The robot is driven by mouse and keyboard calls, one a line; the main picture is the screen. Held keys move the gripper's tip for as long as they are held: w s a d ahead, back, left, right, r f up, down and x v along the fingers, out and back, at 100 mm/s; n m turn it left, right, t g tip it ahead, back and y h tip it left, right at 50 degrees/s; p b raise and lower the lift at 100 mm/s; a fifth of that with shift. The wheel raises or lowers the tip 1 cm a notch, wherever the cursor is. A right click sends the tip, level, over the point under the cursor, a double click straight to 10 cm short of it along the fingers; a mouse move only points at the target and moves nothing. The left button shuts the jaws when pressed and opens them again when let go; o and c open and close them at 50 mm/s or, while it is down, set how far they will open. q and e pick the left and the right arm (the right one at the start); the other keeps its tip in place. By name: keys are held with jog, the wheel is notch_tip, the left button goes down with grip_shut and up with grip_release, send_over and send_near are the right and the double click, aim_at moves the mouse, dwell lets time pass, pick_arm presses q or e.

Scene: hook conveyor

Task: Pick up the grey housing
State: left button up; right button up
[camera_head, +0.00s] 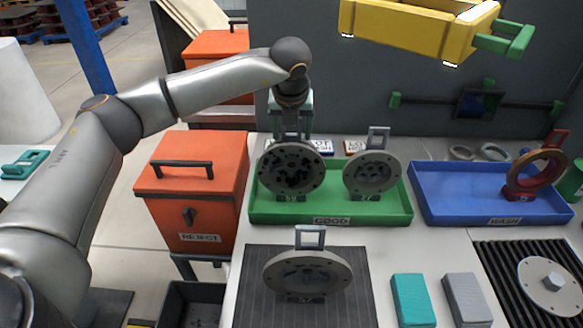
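Several grey round housings are in view, each a flanged disc; most show an upright square loop on top. One housing (290,170) stands in the left half of the green GOOD tray (330,219), and another (374,174) stands in its right half. A third housing (307,274) stands on the dark ribbed mat in front. My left gripper (291,128) points down at the top of the left housing in the green tray. The gripper hides that housing's loop, and I cannot tell whether its fingers are closed on it. My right gripper is not in view.
An orange REJECT bin (193,185) stands left of the green tray. A blue WASH tray (455,196) at right holds a red ring part (537,172). Teal (413,300) and grey (466,299) blocks lie in front. A yellow carrier (415,28) hangs above.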

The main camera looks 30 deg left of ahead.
pick_arm(q)
grip_shut()
dwell(0.4)
jog(key=shift+r, duration=0.15)
